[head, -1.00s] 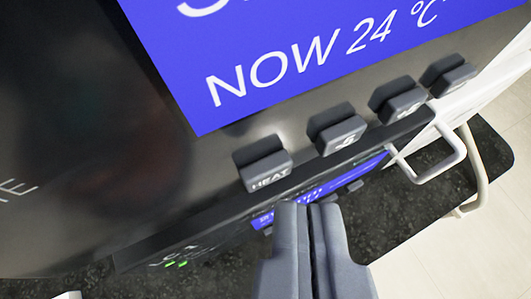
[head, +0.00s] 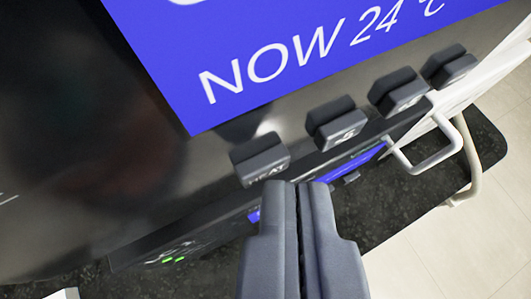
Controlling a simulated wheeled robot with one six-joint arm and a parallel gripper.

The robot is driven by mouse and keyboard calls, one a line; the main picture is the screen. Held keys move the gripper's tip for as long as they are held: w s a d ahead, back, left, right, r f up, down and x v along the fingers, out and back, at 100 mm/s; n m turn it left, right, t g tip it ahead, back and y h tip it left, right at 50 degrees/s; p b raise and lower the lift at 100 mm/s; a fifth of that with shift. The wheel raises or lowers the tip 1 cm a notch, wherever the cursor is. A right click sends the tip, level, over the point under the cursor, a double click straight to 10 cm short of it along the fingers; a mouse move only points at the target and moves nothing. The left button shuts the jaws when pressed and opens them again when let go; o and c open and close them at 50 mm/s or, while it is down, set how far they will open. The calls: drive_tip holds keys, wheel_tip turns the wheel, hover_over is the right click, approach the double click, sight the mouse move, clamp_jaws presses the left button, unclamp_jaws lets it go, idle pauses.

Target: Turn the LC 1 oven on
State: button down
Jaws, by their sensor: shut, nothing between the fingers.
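The dark front panel of the oven (head: 90,130) fills the upper left, with a blue display (head: 270,50) reading "NOW 24 °C". Below the display is a row of several grey keys. The lettering LC 1 is not legible now.
A second, smaller blue display (head: 370,160) sits below the keys, partly behind my fingers. Green lights (head: 174,259) glow at lower left. A white handle (head: 425,150) sticks out at right. A dark speckled countertop (head: 400,195) lies below, with pale tiled floor (head: 460,245) beyond.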

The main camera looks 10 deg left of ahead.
drive_tip(key=shift+w+a, duration=0.1)
drive_tip(key=shift+w, duration=0.05)
idle(0.6)
drive_tip(key=shift+s+d, duration=0.5)
drive_tip(key=shift+s, duration=0.2)
drive_tip(key=shift+s+d, duration=0.75)
drive_tip(key=shift+s, duration=0.25)
drive_tip(key=shift+s+d, duration=0.75)
drive_tip(key=shift+s, duration=0.25)
drive_tip(key=shift+s+r, duration=0.1)
drive_tip(key=s+r+t, duration=0.2)
drive_tip(key=s+r, duration=0.1)
drive_tip(key=s, duration=0.8)
drive_tip(key=s+r+t, duration=0.2)
drive_tip(key=s+r, duration=0.2)
drive_tip(key=s, duration=0.8)
drive_tip(key=s+r+m+t+h, duration=0.1)
drive_tip(key=s+r, duration=0.3)
drive_tip(key=s, duration=0.8)
drive_tip(key=shift+s+a+t, duration=0.25)
drive_tip(key=shift+a+t, duration=0.15)
drive_tip(key=shift+t, duration=0.4)
